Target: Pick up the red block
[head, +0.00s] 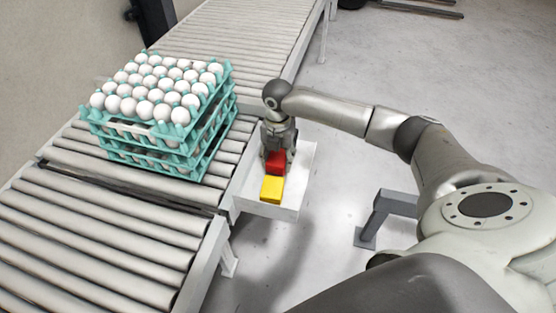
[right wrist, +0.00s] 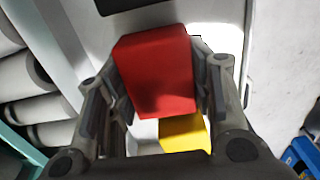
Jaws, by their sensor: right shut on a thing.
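The red block (head: 276,161) is at the white side shelf beside the conveyor in the head view. My right gripper (head: 278,154) reaches down over it and is shut on it. In the right wrist view the red block (right wrist: 156,72) sits between the two fingers of the right gripper (right wrist: 165,95), one finger on each side. I cannot tell whether the block touches the shelf. My left gripper is not in view.
A yellow block (head: 272,188) lies on the white shelf (head: 284,210), just in front of the red one; it also shows in the right wrist view (right wrist: 183,133). Stacked teal egg trays (head: 213,143) with white eggs stand on the roller conveyor (head: 100,228) at left. A grey stand (head: 377,217) is at right.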

